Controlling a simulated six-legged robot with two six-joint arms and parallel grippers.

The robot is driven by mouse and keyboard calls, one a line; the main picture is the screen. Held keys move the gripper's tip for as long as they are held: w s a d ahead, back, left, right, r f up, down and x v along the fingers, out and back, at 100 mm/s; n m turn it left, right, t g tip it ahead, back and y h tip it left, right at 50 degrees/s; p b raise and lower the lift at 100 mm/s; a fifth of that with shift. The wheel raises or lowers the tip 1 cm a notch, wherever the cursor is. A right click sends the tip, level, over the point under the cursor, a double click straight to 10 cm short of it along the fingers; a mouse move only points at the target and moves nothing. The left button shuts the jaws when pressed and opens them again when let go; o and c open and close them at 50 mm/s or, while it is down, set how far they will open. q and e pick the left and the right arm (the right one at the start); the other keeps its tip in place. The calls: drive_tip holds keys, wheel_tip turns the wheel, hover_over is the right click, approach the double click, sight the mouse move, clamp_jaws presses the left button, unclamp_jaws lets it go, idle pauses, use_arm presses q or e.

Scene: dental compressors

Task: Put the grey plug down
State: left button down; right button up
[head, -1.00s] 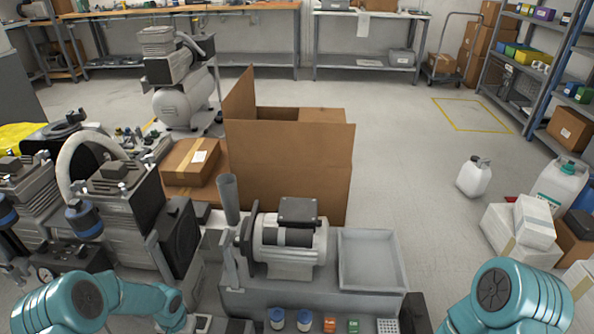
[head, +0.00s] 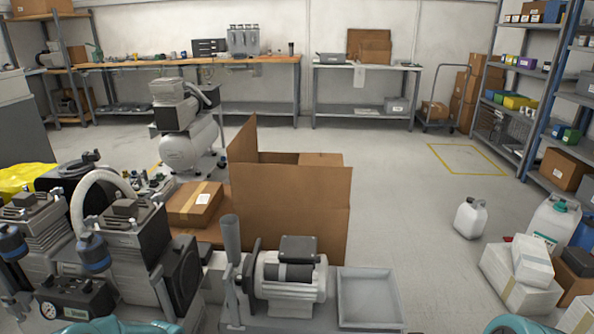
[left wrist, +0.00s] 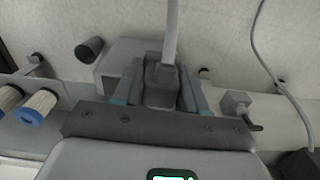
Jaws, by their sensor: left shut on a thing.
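In the left wrist view my left gripper (left wrist: 162,72) is shut on the grey plug (left wrist: 160,92), a blocky grey body between the two fingers. A pale cable or hose (left wrist: 171,30) runs up from the plug. I cannot tell whether the plug touches anything below it. In the head view only teal parts of my arms show at the bottom edge, and neither gripper is seen there.
In the left wrist view, blue-ended white cylinders (left wrist: 38,106), a dark cylinder (left wrist: 90,50) and a thin cable (left wrist: 268,62) lie around. In the head view, a motor (head: 288,276), a grey tray (head: 370,296) and an open carton (head: 292,205) stand ahead.

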use_arm(q)
drive_tip(key=w+d+r, duration=0.2)
drive_tip(key=d+r, duration=0.1)
drive_tip(key=r, duration=0.6)
drive_tip(key=w+d+r, duration=0.1)
drive_tip(key=d+r, duration=0.2)
drive_tip(key=r, duration=0.6)
drive_tip(key=w+d+r, duration=0.2)
drive_tip(key=d+r, duration=0.1)
drive_tip(key=r, duration=0.5)
drive_tip(key=s+r+n, duration=0.1)
drive_tip(key=s+r, duration=0.4)
drive_tip(key=s, duration=0.3)
wheel_tip(320, 180, up, 18)
drive_tip(key=s+p, duration=0.2)
drive_tip(key=p, duration=2.4)
drive_tip(key=shift+s+d+f, duration=0.2)
drive_tip(key=shift+s+d, duration=0.1)
drive_tip(key=shift+d, duration=0.1)
